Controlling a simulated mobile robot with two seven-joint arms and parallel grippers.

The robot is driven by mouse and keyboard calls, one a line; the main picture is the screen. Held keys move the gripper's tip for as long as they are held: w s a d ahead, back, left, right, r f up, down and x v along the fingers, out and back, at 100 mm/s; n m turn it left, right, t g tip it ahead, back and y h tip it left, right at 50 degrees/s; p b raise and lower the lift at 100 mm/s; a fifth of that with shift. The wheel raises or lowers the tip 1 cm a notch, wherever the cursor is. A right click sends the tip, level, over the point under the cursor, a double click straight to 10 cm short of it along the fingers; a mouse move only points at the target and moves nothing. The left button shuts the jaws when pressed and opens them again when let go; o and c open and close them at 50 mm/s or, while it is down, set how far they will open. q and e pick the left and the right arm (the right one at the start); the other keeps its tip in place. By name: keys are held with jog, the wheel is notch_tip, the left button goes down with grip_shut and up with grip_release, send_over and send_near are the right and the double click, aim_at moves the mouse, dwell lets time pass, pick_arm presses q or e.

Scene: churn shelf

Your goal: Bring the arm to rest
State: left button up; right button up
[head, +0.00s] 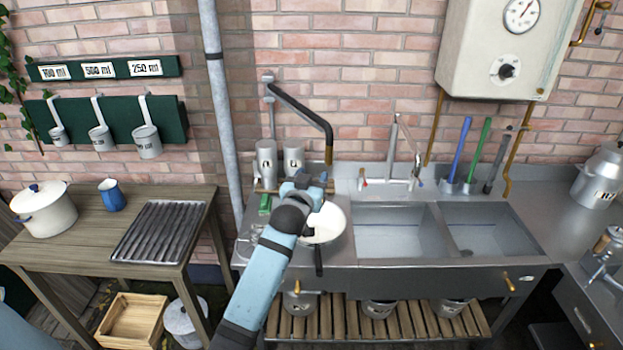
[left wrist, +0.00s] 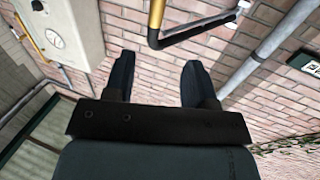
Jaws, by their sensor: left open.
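My left arm reaches up from the bottom of the head view. Its gripper (head: 308,181) is above the left end of the steel counter, in front of two metal cans, and partly hides a white round dish (head: 325,222). In the left wrist view the two dark fingers of my left gripper (left wrist: 158,80) stand wide apart with nothing between them. My right gripper is not in view.
A black swivel pipe (head: 302,107) juts from the wall close behind the gripper. A tap (head: 393,160) stands behind the double sink (head: 405,207). A wooden table (head: 85,225) with a white pot (head: 45,208) is at left. Free air lies above the sink.

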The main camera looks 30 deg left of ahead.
pick_arm(q)
jog(key=s+d+f+m+g+h, duration=0.1)
jog(key=s+d+f+m+h, duration=0.15)
jog(key=s+f, duration=0.35)
jog(key=s+d+f+m+g+h, duration=0.1)
jog(key=s+d+f, duration=0.3)
jog(key=f, duration=0.5)
jog(key=s+d+f+g+h, duration=0.1)
jog(key=s+d+f, duration=0.2)
jog(key=s, duration=0.4)
jog(key=s+d+f+m+g+h, duration=0.1)
jog(key=s+d+f+g, duration=0.1)
jog(key=s+d+f, duration=0.2)
jog(key=s+d+f+m+g+h, duration=0.1)
jog(key=s+d+f, duration=0.2)
jog(key=s, duration=0.9)
notch_tip(320, 180, down, 4)
jog(key=shift+s+d+r+g+h, duration=0.1)
jog(key=shift+s+d+g+h, duration=0.1)
jog(key=shift+g+h, duration=0.15)
